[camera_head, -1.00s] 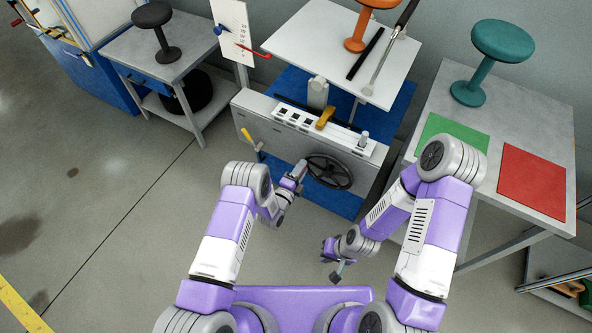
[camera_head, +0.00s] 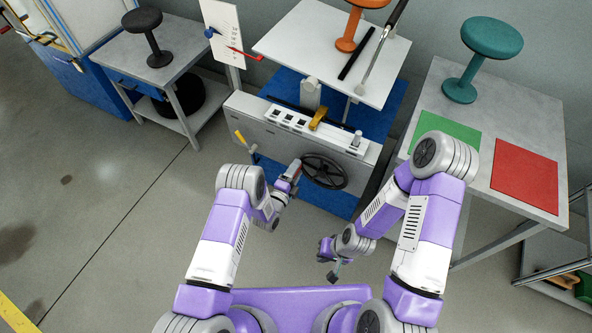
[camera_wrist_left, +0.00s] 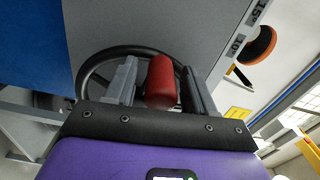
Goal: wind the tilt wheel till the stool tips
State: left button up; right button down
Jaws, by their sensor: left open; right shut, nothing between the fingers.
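The dark spoked tilt wheel (camera_head: 341,180) stands upright on the front of the grey machine (camera_head: 270,135). Its rim also shows in the left wrist view (camera_wrist_left: 84,80). My left gripper (camera_head: 296,168) is at the wheel's left side, open. In the left wrist view its fingers stand on either side of a red handle (camera_wrist_left: 161,82), and I cannot tell whether they touch it. The orange stool (camera_head: 346,43) stands on the white plate (camera_head: 300,35), its top cut off by the picture edge. My right gripper (camera_head: 333,275) is shut and empty, low in front of the machine.
A grey table (camera_head: 545,110) at right holds a teal stool (camera_head: 490,38), a green mat (camera_head: 448,133) and a red mat (camera_head: 525,175). A black stool (camera_head: 144,20) stands on a bench at left. A black bar and a rod lie on the plate. The left floor is clear.

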pick_arm(q)
jog(key=p+v, duration=0.1)
jog(key=v, duration=0.6)
jog(key=shift+p, duration=0.4)
jog(key=shift+s+a, duration=0.1)
jog(key=s+a+f+n+g+y, duration=0.4)
jog(key=s+a+n+g+y, duration=0.3)
jog(key=n, duration=0.7)
jog(key=s+r+n+g+h, duration=0.1)
jog(key=s+n+g, duration=0.3)
jog(key=s, duration=0.4)
jog(key=s+a+r+n+g+h, duration=0.1)
jog(key=s+r+n+g, duration=0.2)
jog(key=s+n, duration=0.4)
jog(key=shift+s+n+g+p, duration=0.3)
jog(key=shift+s+g+p, duration=0.15)
jog(key=shift+s+g, duration=0.35)
jog(key=shift+r, duration=0.1)
